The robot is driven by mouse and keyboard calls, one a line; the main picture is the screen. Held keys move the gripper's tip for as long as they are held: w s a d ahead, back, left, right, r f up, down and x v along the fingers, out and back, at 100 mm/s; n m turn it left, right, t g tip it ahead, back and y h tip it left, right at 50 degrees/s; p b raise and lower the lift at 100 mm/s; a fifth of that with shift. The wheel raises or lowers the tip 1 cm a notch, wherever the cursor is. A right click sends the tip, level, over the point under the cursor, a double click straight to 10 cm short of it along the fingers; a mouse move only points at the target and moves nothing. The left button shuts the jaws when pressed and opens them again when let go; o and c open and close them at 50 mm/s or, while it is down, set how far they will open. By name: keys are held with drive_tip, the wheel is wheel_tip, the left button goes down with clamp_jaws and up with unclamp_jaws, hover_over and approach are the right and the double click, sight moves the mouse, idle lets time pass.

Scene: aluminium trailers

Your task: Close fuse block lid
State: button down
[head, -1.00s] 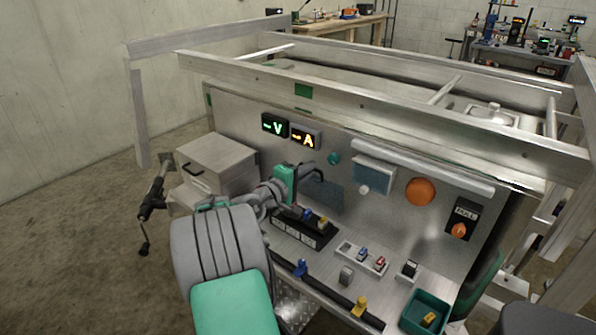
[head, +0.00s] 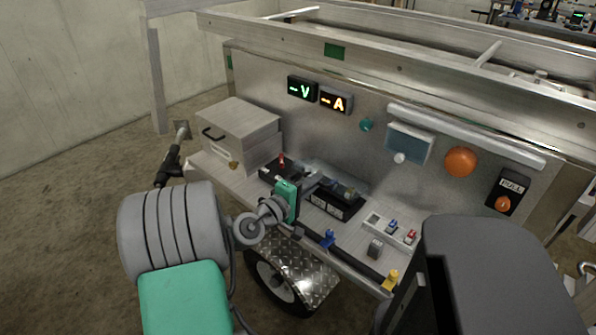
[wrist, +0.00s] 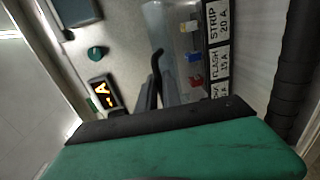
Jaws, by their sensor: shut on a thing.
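The fuse block (head: 334,206) is a black block with white labels on the front ledge of the metal panel. In the wrist view its labels (wrist: 218,22) read STRIP 20 A and FLASH 15 A, beside coloured fuses (wrist: 195,56). Its clear lid (wrist: 172,38) shows as a see-through sheet beside the fuses, tilted over the block; its exact angle is hard to tell. My gripper (head: 312,180) is at the block's left end, its dark fingers (wrist: 150,92) shut by the lid's edge. The grip itself is partly hidden by the green gripper body.
A grey metal box (head: 240,135) stands to the left. A base with a red lever (head: 282,160) is just behind my gripper. A blue clip (head: 327,239) and a yellow clip (head: 390,280) sit along the front edge. Voltage (head: 301,88) and current (head: 336,100) displays are above.

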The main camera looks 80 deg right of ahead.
drive_tip(key=shift+a+f+b, duration=0.15)
drive_tip(key=shift+f+b, duration=0.35)
drive_tip(key=shift+f, duration=0.45)
drive_tip(key=shift+a+f+b, duration=0.1)
drive_tip(key=shift+f+b, duration=0.4)
drive_tip(key=shift+f, duration=0.45)
drive_tip(key=shift+w, duration=0.1)
drive_tip(key=c, duration=1.6)
unclamp_jaws()
drive_tip(key=shift+o, duration=0.2)
drive_tip(key=v, duration=0.7)
drive_tip(key=shift+w+d+p, duration=0.1)
drive_tip(key=shift+d+p, duration=0.05)
drive_tip(key=shift+p, duration=0.15)
drive_tip(key=shift+w+a, duration=0.15)
drive_tip(key=shift+a, duration=0.3)
